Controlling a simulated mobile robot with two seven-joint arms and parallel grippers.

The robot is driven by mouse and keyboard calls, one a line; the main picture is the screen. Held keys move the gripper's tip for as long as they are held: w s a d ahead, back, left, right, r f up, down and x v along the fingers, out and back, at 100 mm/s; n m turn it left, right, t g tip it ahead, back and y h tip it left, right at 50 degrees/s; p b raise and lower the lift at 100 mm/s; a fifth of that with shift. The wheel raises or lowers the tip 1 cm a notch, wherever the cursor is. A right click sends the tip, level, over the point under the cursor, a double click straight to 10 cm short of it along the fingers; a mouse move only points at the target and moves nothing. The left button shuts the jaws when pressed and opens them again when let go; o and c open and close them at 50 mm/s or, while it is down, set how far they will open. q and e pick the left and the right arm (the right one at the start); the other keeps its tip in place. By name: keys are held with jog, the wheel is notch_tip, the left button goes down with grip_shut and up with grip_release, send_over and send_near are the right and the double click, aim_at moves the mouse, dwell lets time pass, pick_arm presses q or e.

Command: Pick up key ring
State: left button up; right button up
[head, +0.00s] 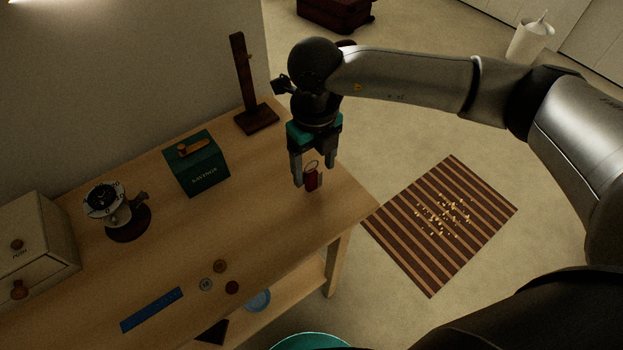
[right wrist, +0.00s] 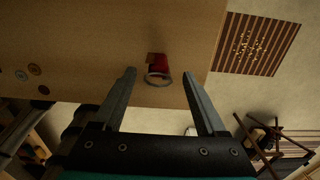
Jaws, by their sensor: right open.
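The key ring (head: 312,179) has a red tag and a thin metal loop. It is near the right end of the wooden table (head: 243,232). My right gripper (head: 313,178) is open, pointing down, with its fingers on either side of the key ring in the head view. In the right wrist view the key ring (right wrist: 158,70) shows just beyond and between the open fingertips (right wrist: 160,72), its loop towards the gripper. I cannot tell whether the fingers touch it. My left gripper is not in view.
A dark wooden stand (head: 257,118) and a green savings box (head: 196,163) stand behind and left of the gripper. A kitchen scale-like dial object (head: 118,210), a blue strip (head: 152,309) and several buttons lie further left. A striped mat (head: 402,232) is on the floor.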

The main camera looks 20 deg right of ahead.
aim_at(312, 171)
jog(key=f, duration=0.2)
jog(key=f+b, duration=0.1)
jog(key=f, duration=0.1)
jog(key=shift+w+a, duration=0.2)
jog(key=shift+f, duration=0.35)
jog(key=shift+c, duration=1)
jog(key=c, duration=0.9)
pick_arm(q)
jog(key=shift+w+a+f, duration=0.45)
pick_arm(e)
grip_shut()
